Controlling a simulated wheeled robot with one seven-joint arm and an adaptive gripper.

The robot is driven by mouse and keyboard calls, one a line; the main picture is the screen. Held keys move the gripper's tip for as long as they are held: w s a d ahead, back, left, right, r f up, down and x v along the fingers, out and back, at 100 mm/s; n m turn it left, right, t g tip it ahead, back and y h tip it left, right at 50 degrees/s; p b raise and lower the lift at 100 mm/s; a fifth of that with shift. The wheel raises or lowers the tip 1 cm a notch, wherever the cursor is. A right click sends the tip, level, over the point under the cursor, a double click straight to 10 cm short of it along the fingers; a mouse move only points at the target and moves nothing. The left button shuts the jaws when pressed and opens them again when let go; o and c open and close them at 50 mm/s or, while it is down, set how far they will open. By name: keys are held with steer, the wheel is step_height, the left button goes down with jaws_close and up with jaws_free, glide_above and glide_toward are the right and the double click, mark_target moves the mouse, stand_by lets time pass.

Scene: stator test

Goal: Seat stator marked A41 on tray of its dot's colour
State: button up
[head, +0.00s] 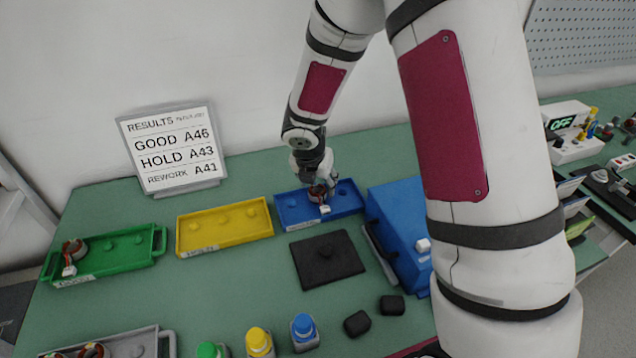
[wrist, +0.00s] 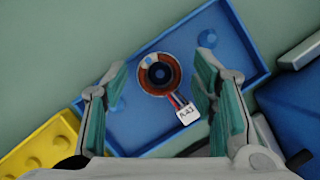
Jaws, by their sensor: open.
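A copper-wound stator (wrist: 145,84) sits in the blue tray (wrist: 137,138), appearing to be around its middle peg; the outer pegs are bare. Its white tag (wrist: 188,115) lies on short leads; I cannot surely read its last digit. The stator also shows in the head view (head: 317,191), partly hidden by my gripper. My gripper (wrist: 160,80) is open, its fingers apart on either side of the stator. A green tray (head: 130,259) holds a stator (head: 73,248) at its left end. The yellow tray (head: 184,243) has bare pegs.
A results board (head: 172,147) reads GOOD A46, HOLD A43, REWORK A41. A grey tray (head: 150,335) with stators is at the front left. A black pad (head: 325,262) and a blue box (head: 400,215) stand near the blue tray. Capped bottles (head: 258,341) stand in front.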

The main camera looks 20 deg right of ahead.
steer(key=shift+r+p, duration=1.6)
steer(key=shift+r, duration=0.05)
steer(key=o, duration=0.5)
steer(key=shift+o, duration=0.2)
steer(key=v, duration=1.2)
steer(key=shift+f, duration=0.1)
